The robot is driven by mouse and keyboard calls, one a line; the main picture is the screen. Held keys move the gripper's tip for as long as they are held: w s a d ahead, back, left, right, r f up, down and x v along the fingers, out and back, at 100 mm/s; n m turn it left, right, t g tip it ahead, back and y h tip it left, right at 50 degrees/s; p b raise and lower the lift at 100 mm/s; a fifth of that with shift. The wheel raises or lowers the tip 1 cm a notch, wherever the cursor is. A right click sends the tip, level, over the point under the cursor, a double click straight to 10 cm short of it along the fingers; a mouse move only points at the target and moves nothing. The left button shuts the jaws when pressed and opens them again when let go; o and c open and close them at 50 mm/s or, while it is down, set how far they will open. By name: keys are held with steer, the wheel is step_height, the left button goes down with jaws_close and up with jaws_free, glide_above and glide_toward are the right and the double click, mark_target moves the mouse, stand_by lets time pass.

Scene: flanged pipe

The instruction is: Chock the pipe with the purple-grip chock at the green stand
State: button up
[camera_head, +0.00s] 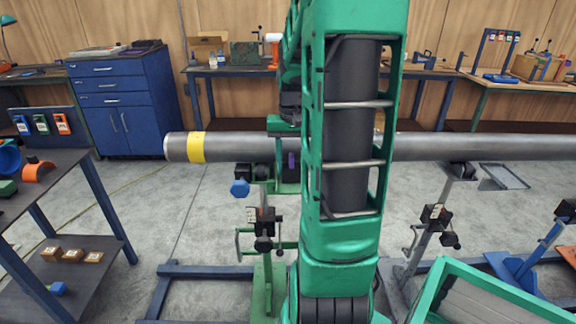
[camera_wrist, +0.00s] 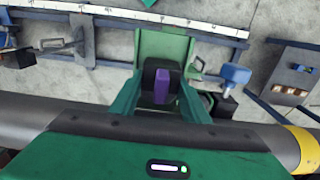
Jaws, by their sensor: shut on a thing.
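The grey pipe (camera_head: 235,147) lies level across the stands, with a yellow band (camera_head: 197,147) near its left end; it also crosses the wrist view (camera_wrist: 25,118). The green stand (camera_head: 262,235) is under its left part. The purple-grip chock (camera_head: 291,160) shows as a small dark and purple patch just below the pipe, partly hidden by my arm. In the wrist view the dark chock with its purple grip (camera_wrist: 162,86) sits between the green fingers of my gripper (camera_wrist: 163,105), which is shut on it over the green stand. Whether the chock touches the pipe or stand is hidden.
A blue hexagonal piece (camera_head: 240,188) sticks out left of the green stand. A grey stand (camera_head: 425,232) supports the pipe at right. A dark table (camera_head: 50,172) stands at left, and a green-framed tray (camera_head: 480,270) at front right. Open floor shows behind the pipe.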

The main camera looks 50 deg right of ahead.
steer(key=shift+w+d, duration=0.7)
steer(key=shift+d, duration=0.2)
stand_by(0.4)
steer(key=o, duration=1.3)
steer(key=shift+s+a+r, duration=0.1)
steer(key=shift+r, duration=1.05)
steer(key=shift+s+a+r, duration=0.1)
steer(key=shift+a+r, duration=0.05)
steer(key=shift+r, duration=1)
steer(key=shift+s+a+r, duration=0.1)
steer(key=shift+r, duration=1.05)
steer(key=shift+a, duration=0.15)
steer(key=s+a+f+n, duration=0.1)
steer(key=s+a, duration=0.4)
steer(key=s+a+f+n, duration=0.1)
steer(key=s+a+f, duration=0.1)
steer(key=s+a, duration=0.2)
steer(key=s+a+f+n, duration=0.1)
steer(key=s+a+f, duration=0.1)
steer(key=s+a, duration=0.3)
steer(key=shift+s+a+n, duration=0.15)
steer(key=shift+s+a, duration=0.05)
steer(key=shift+a, duration=0.65)
steer(key=shift+s+a+n, duration=0.15)
steer(key=shift+a, duration=0.7)
